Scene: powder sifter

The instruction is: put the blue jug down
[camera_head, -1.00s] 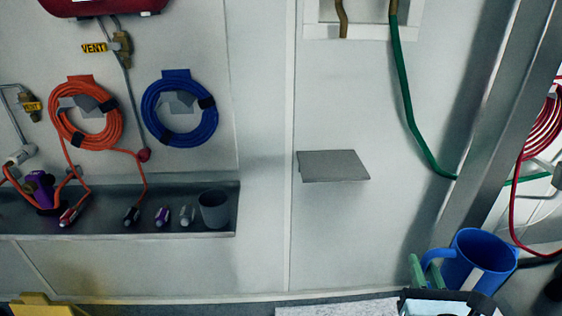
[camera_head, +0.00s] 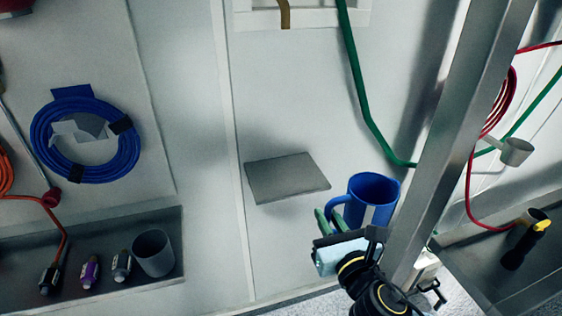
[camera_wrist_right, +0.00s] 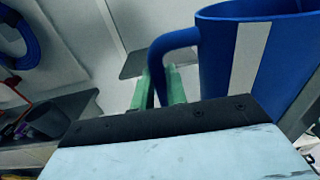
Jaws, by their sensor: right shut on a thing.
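The blue jug (camera_head: 374,194) is upright in my right gripper (camera_head: 325,217), in front of the wall and left of the slanted metal post. The green fingers are shut on the jug's handle. In the right wrist view the jug (camera_wrist_right: 225,55), with a pale vertical stripe, fills the upper right. There the green fingers (camera_wrist_right: 158,88) are at its handle. A small grey shelf (camera_head: 287,178) juts from the wall, left of and slightly above the jug. My left gripper is not in view.
A metal ledge at lower left bears a grey cup (camera_head: 153,253) and several small bottles. A coiled blue hose (camera_head: 85,135) hangs above it. The metal post (camera_head: 455,140) stands close right of the jug. A green hose (camera_head: 358,80) hangs above. The small shelf is bare.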

